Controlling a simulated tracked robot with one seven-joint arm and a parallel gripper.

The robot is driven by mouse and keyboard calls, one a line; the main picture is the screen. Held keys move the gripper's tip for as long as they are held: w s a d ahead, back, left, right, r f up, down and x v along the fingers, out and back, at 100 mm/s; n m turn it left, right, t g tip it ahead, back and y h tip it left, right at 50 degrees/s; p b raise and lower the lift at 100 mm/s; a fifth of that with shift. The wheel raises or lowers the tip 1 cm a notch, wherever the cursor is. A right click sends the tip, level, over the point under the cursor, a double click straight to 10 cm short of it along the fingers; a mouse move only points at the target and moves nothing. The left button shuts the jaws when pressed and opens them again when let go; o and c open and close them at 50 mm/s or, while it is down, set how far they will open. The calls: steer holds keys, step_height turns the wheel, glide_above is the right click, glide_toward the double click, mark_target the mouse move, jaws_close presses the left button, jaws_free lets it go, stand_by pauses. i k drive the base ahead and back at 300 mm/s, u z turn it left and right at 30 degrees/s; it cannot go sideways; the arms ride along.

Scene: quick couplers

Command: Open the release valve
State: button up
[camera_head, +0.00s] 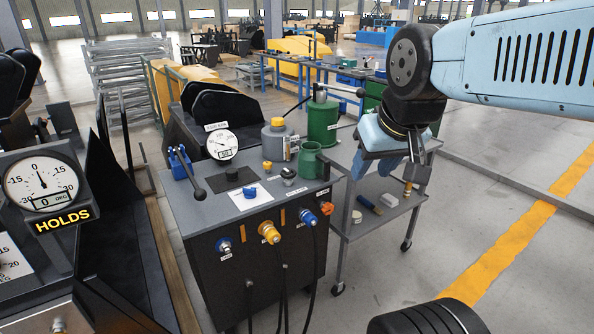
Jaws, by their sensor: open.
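A dark cabinet with a grey top (218,205) stands in the middle of the head camera view. On its top are a blue knob on a white plate (250,192), a small yellow fitting (267,166), a small dark-and-silver fitting (288,174) and a black-knobbed lever (190,177) by a blue block. The labels are too small to read, so I cannot tell which part is the release valve. My gripper (392,170) is open and points down, right of the cabinet and above the grey cart. It appears empty and apart from the cabinet's controls.
A round gauge (222,144) stands at the cabinet's back. A green jug (311,160), green canister (323,122) and grey can (277,139) stand behind. Couplers and hoses (270,232) fill the cabinet front. A grey cart (380,215) adjoins its right side.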

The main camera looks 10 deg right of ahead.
mark_target(286, 173)
steer(key=u, duration=0.15)
steer(key=i, duration=0.9)
steer(key=z, duration=0.1)
